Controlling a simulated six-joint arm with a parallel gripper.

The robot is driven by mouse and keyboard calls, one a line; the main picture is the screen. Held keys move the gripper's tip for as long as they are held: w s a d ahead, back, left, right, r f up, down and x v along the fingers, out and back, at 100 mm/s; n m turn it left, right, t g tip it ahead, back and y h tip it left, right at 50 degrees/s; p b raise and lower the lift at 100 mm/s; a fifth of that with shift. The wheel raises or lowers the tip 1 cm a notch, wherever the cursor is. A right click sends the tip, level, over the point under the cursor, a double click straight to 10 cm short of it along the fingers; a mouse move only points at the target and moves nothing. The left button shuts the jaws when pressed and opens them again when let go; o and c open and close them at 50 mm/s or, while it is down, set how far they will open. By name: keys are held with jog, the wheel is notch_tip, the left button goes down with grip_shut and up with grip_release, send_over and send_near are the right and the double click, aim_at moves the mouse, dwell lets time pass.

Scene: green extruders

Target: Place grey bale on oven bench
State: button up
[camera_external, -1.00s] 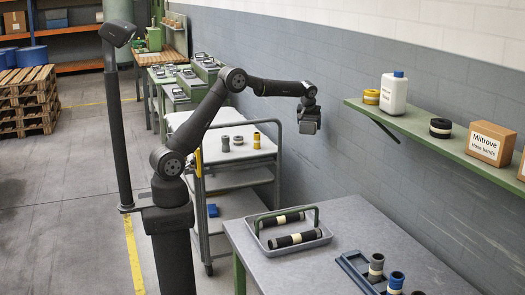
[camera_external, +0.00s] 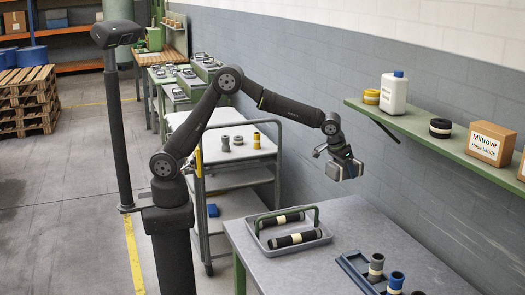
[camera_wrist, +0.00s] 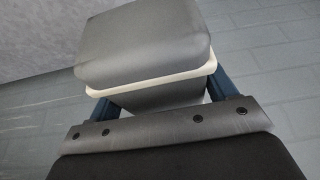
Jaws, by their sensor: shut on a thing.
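My gripper (camera_external: 347,166) is shut on a grey bale (camera_external: 338,172) with a pale band. In the wrist view the bale (camera_wrist: 145,48) is a grey, rounded block between the two blue fingers, with a cream band around it; its lower part is partly hidden by my gripper. My gripper holds it in the air, near the wall and above the far side of the near grey-topped bench (camera_external: 255,270). No oven is visible, so I cannot tell which bench is the oven bench.
On the near bench stand a handled tray (camera_external: 328,236) with dark rolls and a blue rack (camera_external: 346,264) with upright rolls. A cart (camera_external: 195,153) carries small rolls. A green wall shelf (camera_external: 420,121) is at the right. Green benches (camera_external: 155,90) stand farther back.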

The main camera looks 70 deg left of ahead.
jog(key=s+d+m+h, duration=0.3)
jog(key=s+d+m, duration=0.5)
jog(key=s+d, duration=1.55)
jog(key=s+d+m+g+h, duration=0.15)
jog(key=s+d, duration=0.25)
jog(key=s, duration=0.4)
jog(key=s+d+m, duration=0.3)
jog(key=s+d, duration=0.1)
jog(key=s, duration=0.3)
jog(key=s+d+m+g, duration=0.15)
jog(key=s+d, duration=0.25)
jog(key=s, duration=0.4)
send_over(306, 279)
jog(key=a, duration=0.1)
jog(key=f, duration=0.7)
jog(key=shift+s+a+f, duration=0.15)
jog(key=shift+a+f, duration=0.05)
jog(key=shift+f, duration=2.05)
jog(key=shift+f, duration=0.15)
jog(key=o, duration=1.7)
jog(key=shift+c, duration=0.2)
